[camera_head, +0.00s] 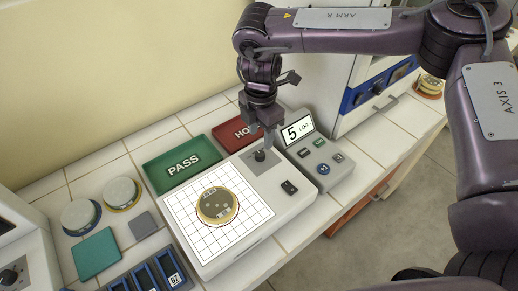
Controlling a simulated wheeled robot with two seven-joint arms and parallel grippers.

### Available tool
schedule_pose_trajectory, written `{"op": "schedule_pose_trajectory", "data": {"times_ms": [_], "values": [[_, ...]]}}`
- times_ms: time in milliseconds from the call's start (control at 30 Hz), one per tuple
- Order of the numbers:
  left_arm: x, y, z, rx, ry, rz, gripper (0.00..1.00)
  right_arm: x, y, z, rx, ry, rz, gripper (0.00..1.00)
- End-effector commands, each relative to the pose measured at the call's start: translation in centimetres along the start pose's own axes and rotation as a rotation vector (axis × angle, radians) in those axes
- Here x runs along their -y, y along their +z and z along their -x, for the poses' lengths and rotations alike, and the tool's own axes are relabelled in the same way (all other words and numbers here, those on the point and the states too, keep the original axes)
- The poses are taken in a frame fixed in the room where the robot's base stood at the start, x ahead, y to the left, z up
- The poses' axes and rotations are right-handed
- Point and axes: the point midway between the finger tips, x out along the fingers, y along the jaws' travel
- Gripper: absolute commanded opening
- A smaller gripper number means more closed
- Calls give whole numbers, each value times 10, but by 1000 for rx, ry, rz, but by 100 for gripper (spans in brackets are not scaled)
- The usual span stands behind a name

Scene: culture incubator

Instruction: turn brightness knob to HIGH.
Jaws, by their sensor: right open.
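The brightness knob (260,156) is a small dark knob on a grey plate at the back right of a white light-box device (238,250). My right gripper (264,138) points down just above the knob, with its fingers apart. I cannot tell whether the fingers are around the knob or only over it. The marks around the knob are too small to read. My left gripper is not in view.
A round dish (217,206) sits on the device's gridded panel. A green PASS tray (181,165) and a red HOLD tray (232,133) stand behind. A counter unit (318,150) showing 5 is close on the right.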

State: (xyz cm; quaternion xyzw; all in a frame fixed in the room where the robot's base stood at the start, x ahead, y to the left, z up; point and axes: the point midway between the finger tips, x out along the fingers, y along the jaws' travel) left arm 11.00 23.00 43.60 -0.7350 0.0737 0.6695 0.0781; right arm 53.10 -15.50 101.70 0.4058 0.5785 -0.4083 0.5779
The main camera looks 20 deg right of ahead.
Motion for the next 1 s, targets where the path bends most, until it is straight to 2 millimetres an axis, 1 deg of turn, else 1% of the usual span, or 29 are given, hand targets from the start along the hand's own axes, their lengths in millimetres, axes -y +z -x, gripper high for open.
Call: {"op": "schedule_pose_trajectory", "data": {"times_ms": [33, 200, 400, 533, 767, 867, 1000], "values": [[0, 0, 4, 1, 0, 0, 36, 1, 0, -6, 0, -4, 1, 46], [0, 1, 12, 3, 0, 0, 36, 1, -1, -34, 0, -3, 2, 46], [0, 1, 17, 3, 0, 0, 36, 0, -1, -60, -1, -1, 3, 46], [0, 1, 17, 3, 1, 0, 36, 0, -1, -66, -1, 2, 3, 46], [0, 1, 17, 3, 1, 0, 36, 0, -2, -68, -1, 2, 3, 46], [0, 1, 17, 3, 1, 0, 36, 0, -2, -68, -1, 2, 4, 34], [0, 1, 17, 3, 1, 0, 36, 0, -2, -68, -1, 2, 4, 16]]}}
